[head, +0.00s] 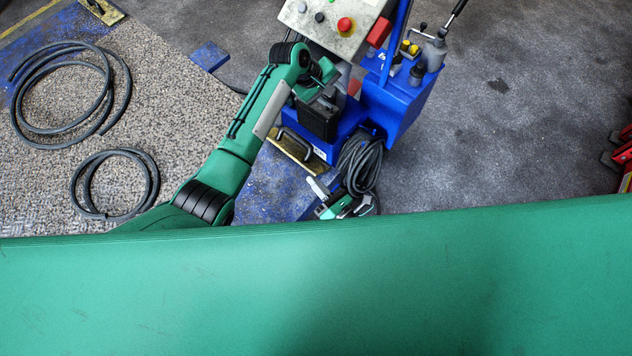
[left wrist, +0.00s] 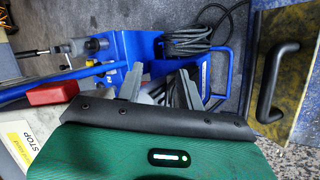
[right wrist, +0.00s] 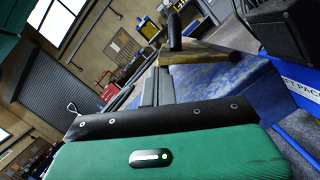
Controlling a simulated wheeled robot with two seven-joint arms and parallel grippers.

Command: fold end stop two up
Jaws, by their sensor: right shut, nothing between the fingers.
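An end stop, a worn yellow plate (head: 293,155) with a dark bar handle (head: 297,141), sits on the blue ramp beside the blue trolley. It seems to lie flat. Its handle shows at the right of the left wrist view (left wrist: 277,82) and at the top of the right wrist view (right wrist: 175,30). My left gripper (left wrist: 158,84) is open and empty, over the trolley side and apart from the handle. My right gripper (head: 320,188) is shut and empty, low over the ramp and short of the plate; its fingers (right wrist: 157,80) are together, pointing towards the handle.
The blue trolley (head: 400,98) carries a control panel (head: 325,25) with a red button and a hanging cable (head: 360,165), close to my right gripper. Another yellow plate (head: 100,10) lies far left. Hose coils (head: 120,160) lie on the left floor. Grey floor at right is mostly clear.

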